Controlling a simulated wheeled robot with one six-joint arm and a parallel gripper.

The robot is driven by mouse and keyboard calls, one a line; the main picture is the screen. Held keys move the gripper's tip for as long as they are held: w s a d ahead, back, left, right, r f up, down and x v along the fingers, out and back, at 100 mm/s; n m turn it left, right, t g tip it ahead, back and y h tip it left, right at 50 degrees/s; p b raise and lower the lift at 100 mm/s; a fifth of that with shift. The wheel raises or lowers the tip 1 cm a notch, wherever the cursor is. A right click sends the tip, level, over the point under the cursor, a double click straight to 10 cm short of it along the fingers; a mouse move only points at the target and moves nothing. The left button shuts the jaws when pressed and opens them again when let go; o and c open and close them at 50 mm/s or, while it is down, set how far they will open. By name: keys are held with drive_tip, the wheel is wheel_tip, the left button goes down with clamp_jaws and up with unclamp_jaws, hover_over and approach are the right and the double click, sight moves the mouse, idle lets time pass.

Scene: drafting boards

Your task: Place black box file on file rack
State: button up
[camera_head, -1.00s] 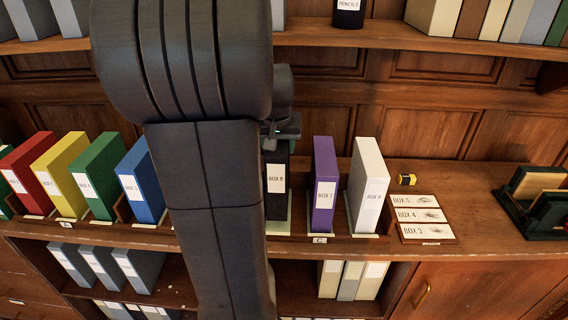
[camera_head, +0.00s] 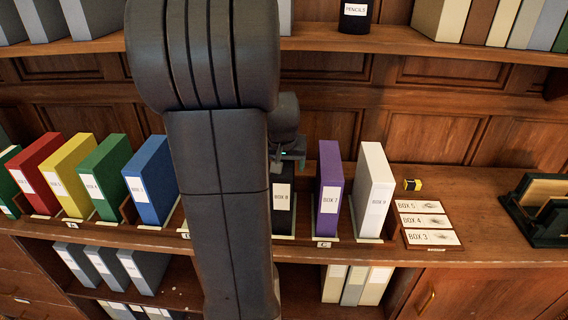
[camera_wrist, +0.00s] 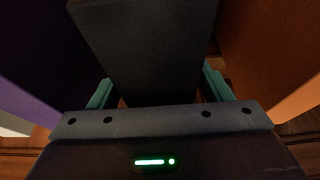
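The black box file (camera_head: 284,206), labelled BOX 8, stands upright in the file rack (camera_head: 345,241) on the counter, left of the purple file. My gripper (camera_head: 288,157) is at its upper end in the head view. In the wrist view, the black box file (camera_wrist: 150,45) rises between the two teal fingers of my gripper (camera_wrist: 160,88). Small gaps show between the fingers and its sides, so the gripper looks open around it. My arm hides part of the rack to the left.
A purple file (camera_head: 330,190) and a white file (camera_head: 374,190) stand to the right. A blue file (camera_head: 152,180) stands left of my arm. An orange surface (camera_wrist: 275,50) is close on the right in the wrist view. A shelf (camera_head: 400,48) runs above.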

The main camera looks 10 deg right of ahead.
drive_tip(key=shift+r, duration=0.1)
drive_tip(key=v, duration=1.2)
drive_tip(key=shift+b, duration=0.3)
